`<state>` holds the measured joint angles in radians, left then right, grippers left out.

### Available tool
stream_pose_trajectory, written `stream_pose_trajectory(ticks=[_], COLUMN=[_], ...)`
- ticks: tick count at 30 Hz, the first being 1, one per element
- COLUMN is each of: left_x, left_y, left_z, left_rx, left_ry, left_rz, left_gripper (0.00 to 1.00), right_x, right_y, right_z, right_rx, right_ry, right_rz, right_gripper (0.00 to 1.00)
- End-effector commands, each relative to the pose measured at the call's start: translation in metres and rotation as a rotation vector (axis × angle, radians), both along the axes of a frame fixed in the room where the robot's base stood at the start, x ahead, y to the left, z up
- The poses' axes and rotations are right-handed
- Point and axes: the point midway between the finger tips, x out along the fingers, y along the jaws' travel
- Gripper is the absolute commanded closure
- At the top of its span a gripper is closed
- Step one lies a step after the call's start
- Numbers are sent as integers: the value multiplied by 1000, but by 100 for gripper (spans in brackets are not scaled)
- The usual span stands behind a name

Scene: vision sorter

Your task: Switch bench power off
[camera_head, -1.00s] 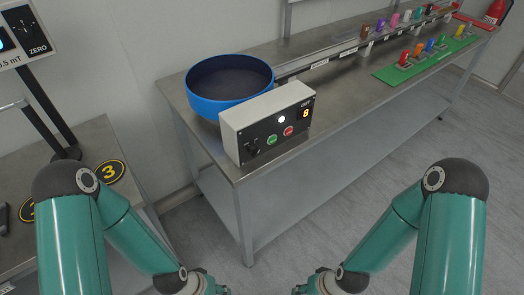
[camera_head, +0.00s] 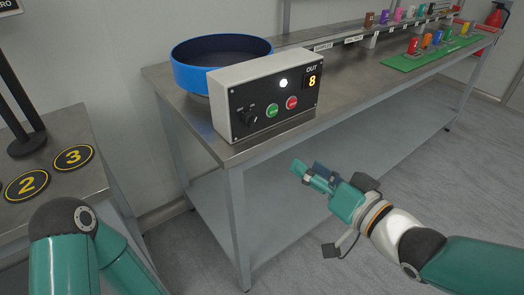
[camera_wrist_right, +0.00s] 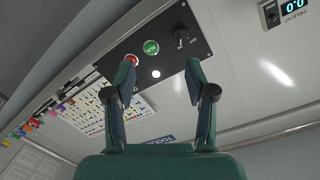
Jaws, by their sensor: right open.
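The control box (camera_head: 262,95), light grey with a black front panel, stands at the near end of the steel bench (camera_head: 350,98). Its panel has a dark rotary knob (camera_head: 248,117), a green button (camera_head: 272,111), a red button (camera_head: 292,103), a lit white lamp (camera_head: 283,83) and a display (camera_head: 312,80) reading 8. My right gripper (camera_head: 310,174) is open and empty, in front of the bench and below the box, apart from it. The right wrist view shows the red button (camera_wrist_right: 132,59), green button (camera_wrist_right: 151,47) and knob (camera_wrist_right: 181,38) beyond the fingers (camera_wrist_right: 160,72). My left gripper is out of view.
A blue bowl (camera_head: 190,76) stands behind the box. A rail with coloured pieces and a green mat (camera_head: 405,64) lie farther along the bench. At left, another table holds yellow-black number discs, 2 (camera_head: 27,185) and 3 (camera_head: 73,157). The floor before the bench is clear.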

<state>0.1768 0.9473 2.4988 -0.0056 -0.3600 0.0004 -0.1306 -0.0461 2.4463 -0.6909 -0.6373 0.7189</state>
Motion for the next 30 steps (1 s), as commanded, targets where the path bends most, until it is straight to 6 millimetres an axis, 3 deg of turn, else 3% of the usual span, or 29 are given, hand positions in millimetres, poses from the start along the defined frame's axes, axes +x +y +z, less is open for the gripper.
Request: stream_pose_trajectory(ticks=[1, 5, 10, 30], left_x=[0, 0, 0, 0], left_y=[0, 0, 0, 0], left_z=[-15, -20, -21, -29], left_rx=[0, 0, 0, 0], left_ry=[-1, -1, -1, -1], left_rz=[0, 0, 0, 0], left_gripper=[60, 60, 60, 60], right_x=[-7, -15, -6, 100], right_y=[1, 4, 13, 90], right_z=[5, 22, 26, 25], right_rx=[12, 29, 32, 31], right_ry=[-44, -94, -98, -97], right_rz=[13, 34, 40, 38], right_gripper=[45, 45, 45, 45])
